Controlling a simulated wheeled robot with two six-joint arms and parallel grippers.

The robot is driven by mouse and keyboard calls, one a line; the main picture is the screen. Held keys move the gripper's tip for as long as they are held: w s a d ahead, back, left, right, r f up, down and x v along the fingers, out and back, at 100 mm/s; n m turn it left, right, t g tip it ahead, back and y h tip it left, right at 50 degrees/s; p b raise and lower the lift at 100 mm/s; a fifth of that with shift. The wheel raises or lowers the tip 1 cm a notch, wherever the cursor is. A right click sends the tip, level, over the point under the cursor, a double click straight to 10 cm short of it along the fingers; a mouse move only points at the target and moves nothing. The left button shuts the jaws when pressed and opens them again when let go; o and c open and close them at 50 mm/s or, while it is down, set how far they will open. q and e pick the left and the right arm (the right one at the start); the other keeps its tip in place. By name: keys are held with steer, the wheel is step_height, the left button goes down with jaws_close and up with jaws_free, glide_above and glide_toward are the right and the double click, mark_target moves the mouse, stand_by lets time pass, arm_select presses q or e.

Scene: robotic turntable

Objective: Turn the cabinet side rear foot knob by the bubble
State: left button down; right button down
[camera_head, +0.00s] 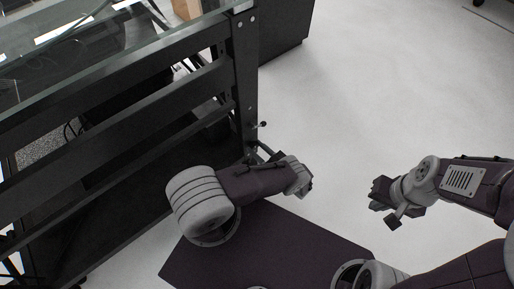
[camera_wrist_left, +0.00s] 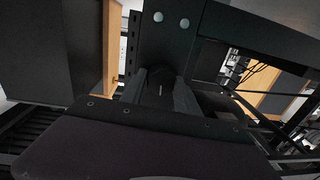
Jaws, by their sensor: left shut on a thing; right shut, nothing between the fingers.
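The black cabinet frame (camera_head: 165,90) stands at the left in the head view, its corner post (camera_head: 246,85) at its right end. My left arm reaches in front of the post's lower end, and its wrist (camera_head: 297,176) bends there. In the left wrist view my left gripper (camera_wrist_left: 155,88) is close against a dark post (camera_wrist_left: 175,40) with two bright bolts. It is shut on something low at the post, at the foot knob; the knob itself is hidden. My right gripper (camera_head: 380,194) is shut and empty, over the floor at the right. I cannot make out a bubble.
A glass top (camera_head: 130,50) lies over the cabinet frame. A small rod with a knob-like end (camera_head: 262,125) sticks out from the post. A dark box-like unit (camera_head: 285,40) stands behind. The pale floor (camera_head: 370,90) to the right is clear.

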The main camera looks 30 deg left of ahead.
stand_by(0.3)
arm_select(q)
steer(key=c, duration=0.9)
jaws_free()
steer(key=v, duration=0.9)
steer(key=shift+b, duration=0.35)
steer(key=shift+d, duration=0.1)
